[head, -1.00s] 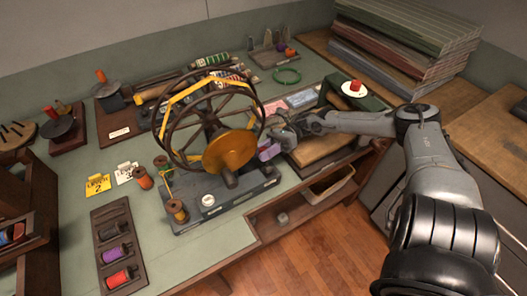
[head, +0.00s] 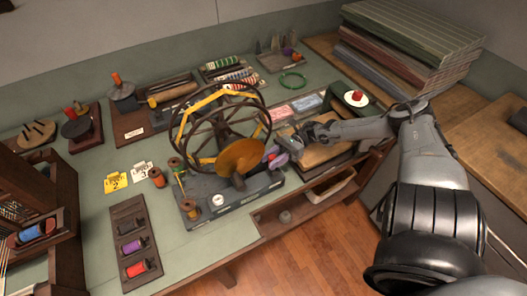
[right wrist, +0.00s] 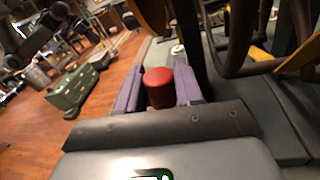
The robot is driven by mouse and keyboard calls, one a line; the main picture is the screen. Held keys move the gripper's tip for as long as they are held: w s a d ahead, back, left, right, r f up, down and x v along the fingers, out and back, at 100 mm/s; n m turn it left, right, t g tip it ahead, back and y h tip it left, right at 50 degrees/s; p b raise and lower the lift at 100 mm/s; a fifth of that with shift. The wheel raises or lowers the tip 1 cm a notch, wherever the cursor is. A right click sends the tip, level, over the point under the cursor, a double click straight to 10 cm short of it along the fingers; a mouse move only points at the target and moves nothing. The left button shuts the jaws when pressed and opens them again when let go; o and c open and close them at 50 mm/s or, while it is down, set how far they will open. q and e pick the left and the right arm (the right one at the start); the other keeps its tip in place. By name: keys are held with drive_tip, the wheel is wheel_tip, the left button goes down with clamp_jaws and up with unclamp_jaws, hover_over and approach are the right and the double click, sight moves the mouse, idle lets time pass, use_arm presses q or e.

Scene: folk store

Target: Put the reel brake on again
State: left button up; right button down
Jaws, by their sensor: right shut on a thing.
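The reel (head: 222,125) is a dark spoked wheel with yellow bands and an orange disc (head: 240,157) at its front, on a grey base (head: 245,197). My right gripper (head: 275,155) is at the right side of the reel, close to the orange disc. In the right wrist view its purple fingers stand on either side of a red cylindrical knob (right wrist: 158,88), and the gripper is shut on it. I take this knob as the brake's handle; the rest of the brake is hidden. My left gripper is out of view.
Several thread spools stand left of the reel, with yellow (head: 117,183) and white tags. A dark spool tray (head: 128,227) lies at the front left. A green stand (head: 345,97) and stacked boards (head: 405,50) are to the right. The green bench top is partly clear at front.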

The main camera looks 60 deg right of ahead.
drive_tip(key=shift+s+a+r+n, duration=0.2)
drive_tip(key=shift+s+n, duration=0.1)
drive_tip(key=shift+n, duration=0.2)
drive_tip(key=shift+s+a+f+n+p, duration=0.1)
drive_tip(key=shift+s+a+n+p, duration=0.15)
drive_tip(key=shift+n, duration=0.35)
drive_tip(key=shift+s+a+f+n+p, duration=0.15)
drive_tip(key=shift+s+n, duration=0.2)
drive_tip(key=shift+n, duration=0.25)
drive_tip(key=shift+s+a+f+n+h, duration=0.1)
drive_tip(key=shift+s+a+n+h, duration=0.2)
drive_tip(key=shift+n, duration=0.3)
drive_tip(key=shift+s+a+f+n+h, duration=0.1)
drive_tip(key=shift+s+a+n+h, duration=0.1)
drive_tip(key=shift+s+n, duration=0.3)
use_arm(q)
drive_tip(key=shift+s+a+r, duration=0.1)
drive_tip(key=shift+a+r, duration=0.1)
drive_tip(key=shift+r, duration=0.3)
use_arm(e)
drive_tip(key=shift+f+n+t, duration=0.1)
drive_tip(key=shift+n+t, duration=0.2)
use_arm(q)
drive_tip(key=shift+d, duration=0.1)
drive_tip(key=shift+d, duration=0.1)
use_arm(e)
drive_tip(key=c, duration=0.8)
unclamp_jaws()
